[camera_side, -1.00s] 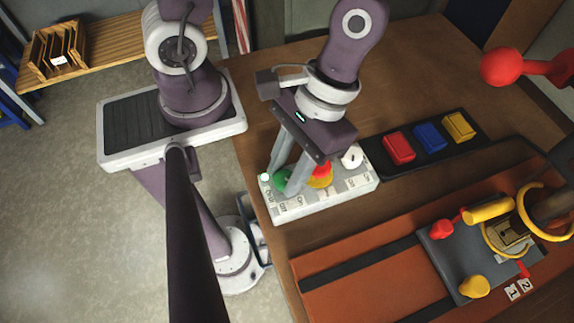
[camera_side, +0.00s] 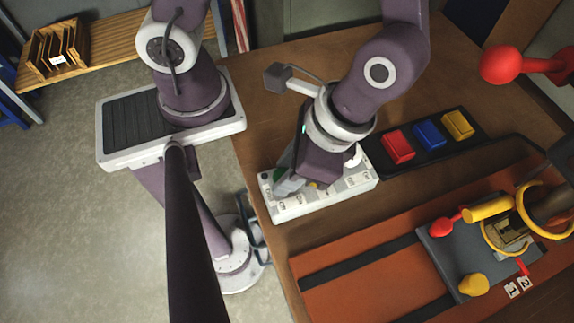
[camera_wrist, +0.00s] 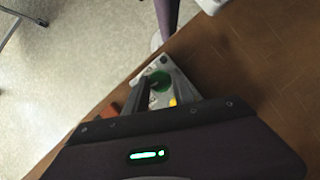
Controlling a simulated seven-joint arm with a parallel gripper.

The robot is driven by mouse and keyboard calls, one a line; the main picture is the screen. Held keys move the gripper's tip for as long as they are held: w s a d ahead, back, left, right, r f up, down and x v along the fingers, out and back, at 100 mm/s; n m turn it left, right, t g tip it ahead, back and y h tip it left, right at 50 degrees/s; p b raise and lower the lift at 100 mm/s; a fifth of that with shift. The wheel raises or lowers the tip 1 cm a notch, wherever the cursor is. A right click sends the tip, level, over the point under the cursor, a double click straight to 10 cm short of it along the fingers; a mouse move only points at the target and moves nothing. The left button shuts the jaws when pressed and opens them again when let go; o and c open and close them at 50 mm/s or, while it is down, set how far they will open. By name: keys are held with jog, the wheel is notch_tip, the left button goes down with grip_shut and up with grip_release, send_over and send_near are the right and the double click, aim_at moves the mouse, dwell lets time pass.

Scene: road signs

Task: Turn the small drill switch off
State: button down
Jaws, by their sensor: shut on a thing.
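The pale grey switch panel (camera_side: 335,198) lies on the wooden table with labels along it, too small to read, so I cannot tell which switch is marked for the drill. My gripper (camera_side: 284,186) is tilted low over the panel's left part. It is shut on the green knob (camera_side: 279,174), which also shows between my two fingers in the wrist view (camera_wrist: 160,78). A small yellow bit (camera_side: 313,185) shows beside my gripper. A white knob (camera_side: 353,158) stands at the panel's right end, partly covered by my wrist. The red part of the panel is hidden.
A black tray (camera_side: 380,166) with red (camera_side: 398,147), blue (camera_side: 429,135) and yellow (camera_side: 458,124) blocks lies right of the panel. A grey plate with a yellow-handled machine (camera_side: 488,209) stands at the lower right on the orange board (camera_side: 360,285). The table behind is clear.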

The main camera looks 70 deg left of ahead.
jog(key=shift+d+m+t+y, duration=0.1)
jog(key=shift+m+t+y, duration=0.3)
jog(key=shift+m, duration=1.1)
jog(key=c, duration=1.1)
grip_release()
jog(key=v, duration=0.7)
